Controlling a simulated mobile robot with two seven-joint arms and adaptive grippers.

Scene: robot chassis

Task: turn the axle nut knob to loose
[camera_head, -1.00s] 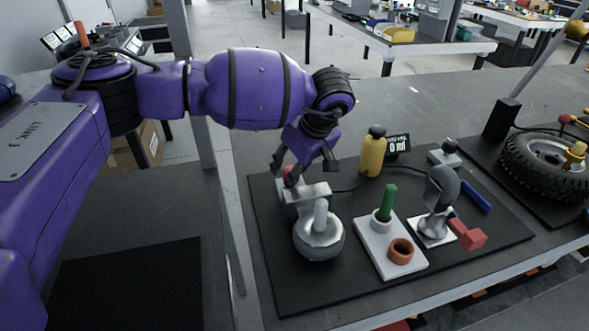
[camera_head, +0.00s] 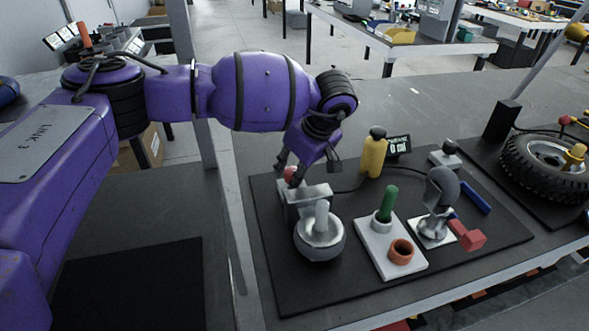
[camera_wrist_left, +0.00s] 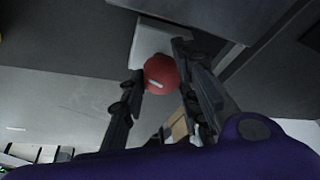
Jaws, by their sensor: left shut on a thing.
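The axle nut knob (camera_head: 291,174) looks like a small red knob at the back of the light grey fixture on the black mat. In the left wrist view the red knob (camera_wrist_left: 161,74) shows a short white mark and sits in front of a pale block. My left gripper (camera_head: 295,176) reaches down over it from behind, its fingers around the knob. In the wrist view my left gripper (camera_wrist_left: 161,80) has one finger on each side of the knob, shut on it. The grey fixture (camera_head: 318,240) has a round base and an upright post. My right gripper is not in view.
A white plate (camera_head: 375,250) with a green peg (camera_head: 387,203) and an orange ring (camera_head: 401,251) lies to the right. A yellow bottle (camera_head: 373,155), a small display (camera_head: 399,144), a grey stand (camera_head: 436,205) and a wheel (camera_head: 545,165) stand farther right.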

